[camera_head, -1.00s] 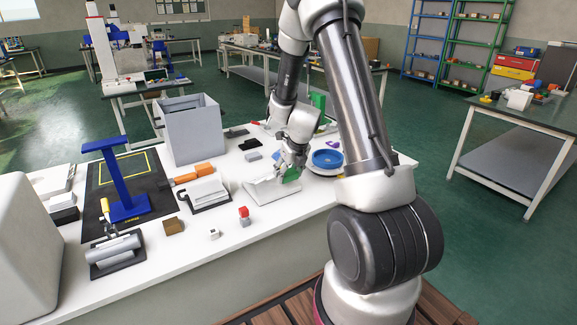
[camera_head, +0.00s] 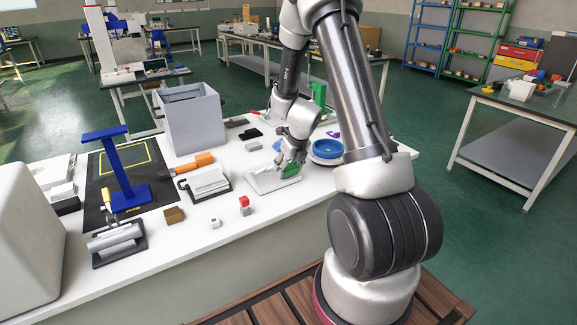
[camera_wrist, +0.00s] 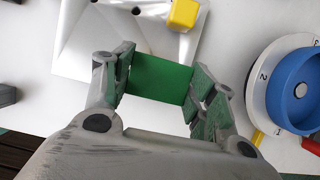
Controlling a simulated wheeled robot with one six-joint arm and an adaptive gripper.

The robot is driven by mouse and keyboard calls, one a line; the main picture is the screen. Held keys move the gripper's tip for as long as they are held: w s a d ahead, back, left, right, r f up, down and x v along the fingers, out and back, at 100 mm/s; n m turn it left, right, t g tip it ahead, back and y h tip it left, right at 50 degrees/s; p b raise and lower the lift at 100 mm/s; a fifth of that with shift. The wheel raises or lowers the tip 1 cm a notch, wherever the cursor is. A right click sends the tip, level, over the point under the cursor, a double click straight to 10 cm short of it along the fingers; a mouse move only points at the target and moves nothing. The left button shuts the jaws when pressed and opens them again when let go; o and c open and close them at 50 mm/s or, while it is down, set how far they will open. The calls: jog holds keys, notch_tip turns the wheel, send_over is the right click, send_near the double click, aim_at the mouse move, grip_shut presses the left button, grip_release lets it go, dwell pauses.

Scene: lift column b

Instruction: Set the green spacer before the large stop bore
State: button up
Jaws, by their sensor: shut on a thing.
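The green spacer (camera_wrist: 158,79) is a flat-faced block between the two fingers of my gripper (camera_wrist: 161,70), which is shut on it. In the head view my gripper (camera_head: 290,162) holds the green spacer (camera_head: 291,170) at the right part of a pale metal plate (camera_head: 266,183). In the wrist view the metal plate (camera_wrist: 85,38) lies beyond the spacer, with a small dark hole near the top edge. A yellow block (camera_wrist: 184,14) is on the plate's far side. I cannot tell which hole is the large stop bore, or whether the spacer touches the plate.
A blue round dish (camera_head: 327,147) on a white numbered dial is close on the right; it also shows in the wrist view (camera_wrist: 300,88). A tray with a light block (camera_head: 207,182) stands left of the plate. A small red-topped block (camera_head: 244,202) stands in front.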

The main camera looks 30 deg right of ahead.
jog(key=shift+f, duration=0.4)
jog(key=o, duration=1.1)
jog(key=shift+r, duration=0.1)
jog(key=v, duration=1.2)
